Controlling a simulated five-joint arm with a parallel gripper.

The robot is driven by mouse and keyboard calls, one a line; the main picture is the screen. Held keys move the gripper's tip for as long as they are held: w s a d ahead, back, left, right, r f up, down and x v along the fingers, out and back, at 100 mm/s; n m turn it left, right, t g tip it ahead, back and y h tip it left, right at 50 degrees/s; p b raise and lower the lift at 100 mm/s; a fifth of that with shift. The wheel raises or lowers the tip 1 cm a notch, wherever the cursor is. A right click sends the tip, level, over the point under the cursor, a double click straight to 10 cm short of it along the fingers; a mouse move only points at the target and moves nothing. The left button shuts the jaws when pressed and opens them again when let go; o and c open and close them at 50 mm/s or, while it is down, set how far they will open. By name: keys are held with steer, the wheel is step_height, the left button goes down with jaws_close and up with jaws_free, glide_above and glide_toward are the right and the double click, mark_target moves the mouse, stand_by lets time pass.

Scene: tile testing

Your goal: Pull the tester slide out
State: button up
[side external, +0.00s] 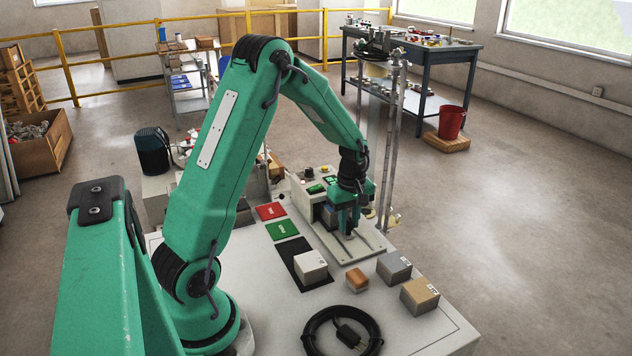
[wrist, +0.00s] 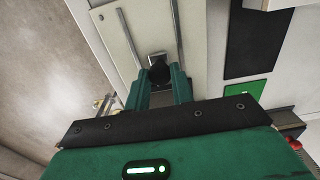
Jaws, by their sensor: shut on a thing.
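The tester (side external: 307,197) is a pale box with knobs and a green-lit panel, standing on the table's far side. Its pale base plate (side external: 372,248) extends toward the front, and in the wrist view the plate (wrist: 119,18) carries two metal rails. My gripper (side external: 349,229) points down over this plate, in front of the tester box. In the wrist view my gripper (wrist: 159,77) is shut on a dark knob of the tester slide (wrist: 158,62), between the rails. The fingers hide most of the slide, so how far out it stands cannot be told.
A white box (side external: 311,265) sits on a black mat (side external: 292,252), near green (side external: 282,230) and red (side external: 271,211) mats. An orange-brown block (side external: 357,280), a grey box (side external: 394,267) and a tan box (side external: 420,294) stand in front. A coiled black cable (side external: 311,335) lies at the front edge.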

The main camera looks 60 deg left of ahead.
steer(key=shift+d+r, duration=0.1)
steer(key=shift+d, duration=2.75)
steer(key=o, duration=0.8)
steer(key=shift+r, duration=2.95)
